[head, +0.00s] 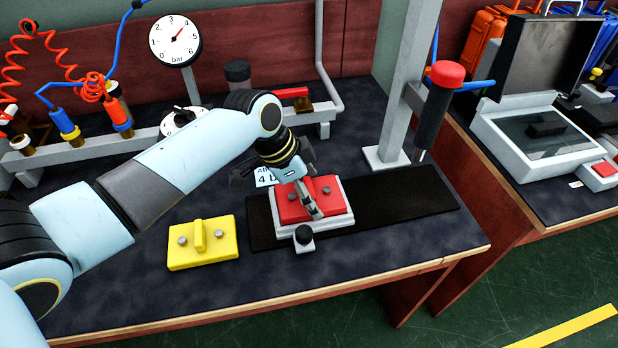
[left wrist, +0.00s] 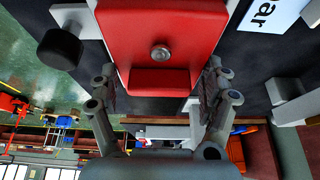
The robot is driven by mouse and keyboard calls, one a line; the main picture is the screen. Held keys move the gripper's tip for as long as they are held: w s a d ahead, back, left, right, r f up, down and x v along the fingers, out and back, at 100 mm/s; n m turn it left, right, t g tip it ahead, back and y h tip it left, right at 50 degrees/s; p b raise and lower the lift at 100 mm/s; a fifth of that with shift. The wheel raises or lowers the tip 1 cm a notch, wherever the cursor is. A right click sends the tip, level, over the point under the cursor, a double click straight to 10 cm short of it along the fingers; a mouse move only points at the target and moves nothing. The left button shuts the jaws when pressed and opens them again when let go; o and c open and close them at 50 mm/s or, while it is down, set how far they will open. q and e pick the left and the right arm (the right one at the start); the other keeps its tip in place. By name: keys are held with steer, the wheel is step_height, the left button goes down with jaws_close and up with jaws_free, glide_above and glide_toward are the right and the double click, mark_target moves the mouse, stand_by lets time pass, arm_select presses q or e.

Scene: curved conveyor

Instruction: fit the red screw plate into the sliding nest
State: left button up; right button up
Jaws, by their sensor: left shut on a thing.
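The red screw plate (head: 327,189) has a raised handle bar and round screw heads. In the head view it lies at the pale sliding nest (head: 322,222), within its outline; I cannot tell whether it sits fully down. My left gripper (head: 308,198) is over the plate and shut on its handle, covering part of it. In the left wrist view the red plate (left wrist: 160,25) fills the top middle, with a screw head showing, and the fingers of my left gripper (left wrist: 158,85) stand either side of the handle. My right gripper is not in view.
The nest is on a black track (head: 410,193), with free track to its right. A black knob (head: 304,236) is at its front. A yellow plate (head: 202,243) lies to the left. A red-topped screwdriver (head: 440,100) hangs beside a grey post (head: 402,90).

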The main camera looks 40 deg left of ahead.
arm_select(q)
steer(key=shift+f, duration=0.25)
steer(key=o, duration=1.4)
steer(key=shift+c, duration=0.2)
steer(key=v, duration=1.2)
steer(key=shift+w+d+r, duration=0.1)
